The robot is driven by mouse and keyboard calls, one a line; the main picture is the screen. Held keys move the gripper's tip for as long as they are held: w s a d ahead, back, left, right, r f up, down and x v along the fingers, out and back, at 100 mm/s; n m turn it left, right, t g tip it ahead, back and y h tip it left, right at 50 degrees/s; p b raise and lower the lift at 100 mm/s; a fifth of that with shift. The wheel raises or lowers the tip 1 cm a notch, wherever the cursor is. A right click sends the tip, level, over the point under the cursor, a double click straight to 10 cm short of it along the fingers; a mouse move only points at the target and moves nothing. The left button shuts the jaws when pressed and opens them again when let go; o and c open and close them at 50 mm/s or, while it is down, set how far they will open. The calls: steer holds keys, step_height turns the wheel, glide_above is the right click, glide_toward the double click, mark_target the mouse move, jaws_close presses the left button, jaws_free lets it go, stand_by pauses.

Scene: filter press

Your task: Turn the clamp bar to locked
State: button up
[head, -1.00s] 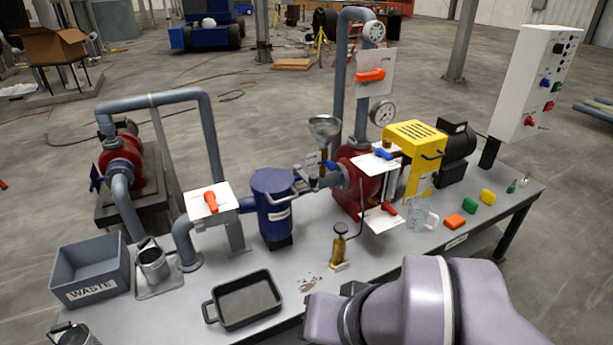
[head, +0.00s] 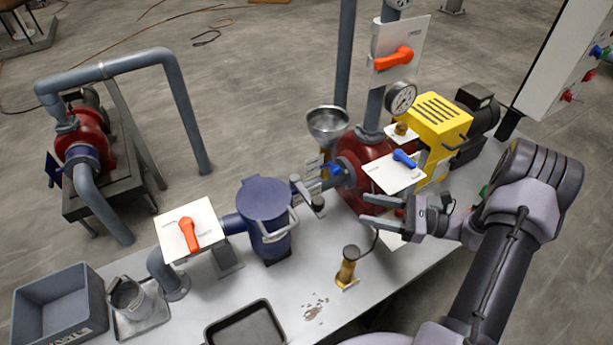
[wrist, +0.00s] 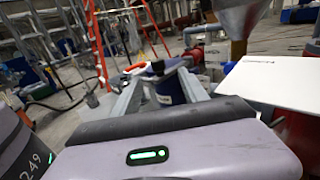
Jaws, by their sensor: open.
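The blue canister (head: 265,215) stands on the bench left of my gripper. In the wrist view the canister (wrist: 170,92) shows beyond and between the open fingers (wrist: 160,84); the bar is not clear there.
A steel funnel (head: 328,125) and a white plate with a blue handle (head: 403,158) stand close behind my gripper. A brass oiler (head: 348,265) stands in front. An orange valve handle (head: 191,235) is left of the canister. A black tray (head: 245,325) lies at the front.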

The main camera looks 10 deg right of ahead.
mark_target(307, 193)
steer(key=b+x, duration=0.2)
steer(key=x, duration=1.4)
steer(key=shift+a+b, duration=0.35)
steer(key=shift+a, duration=0.1)
steer(key=shift+s, duration=0.15)
jaws_close()
